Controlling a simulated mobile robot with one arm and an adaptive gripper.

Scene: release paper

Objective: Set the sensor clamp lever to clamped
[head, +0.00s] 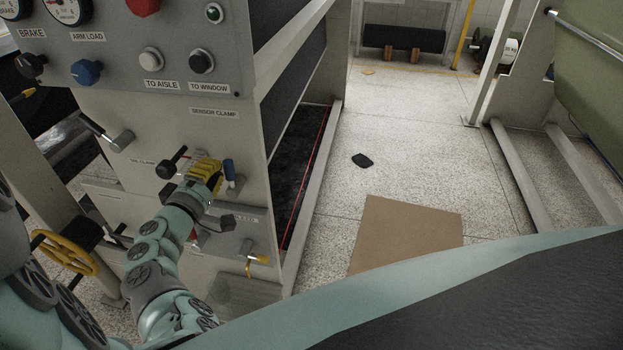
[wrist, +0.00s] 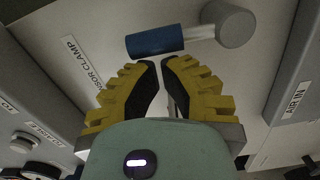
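The sensor clamp lever has a blue grip (head: 229,169) and stands on the pale machine panel, below the SENSOR CLAMP label (head: 213,113). In the wrist view the blue grip (wrist: 155,41) lies across the picture just beyond my fingertips, with a pale rod running to a round grey hub (wrist: 236,25). My yellow-padded gripper (head: 213,169) is left of the lever in the head view. In the wrist view my gripper (wrist: 160,62) has its tips almost together, with only a narrow gap and no grip on the lever. Contact between tips and lever cannot be told.
A black-knobbed lever (head: 168,168) by another clamp label is close to my gripper's left. A grey box with a brass valve (head: 259,259) sits below. The control panel (head: 175,75) overhangs above. Open floor (head: 400,150) with a cardboard sheet (head: 405,236) lies right.

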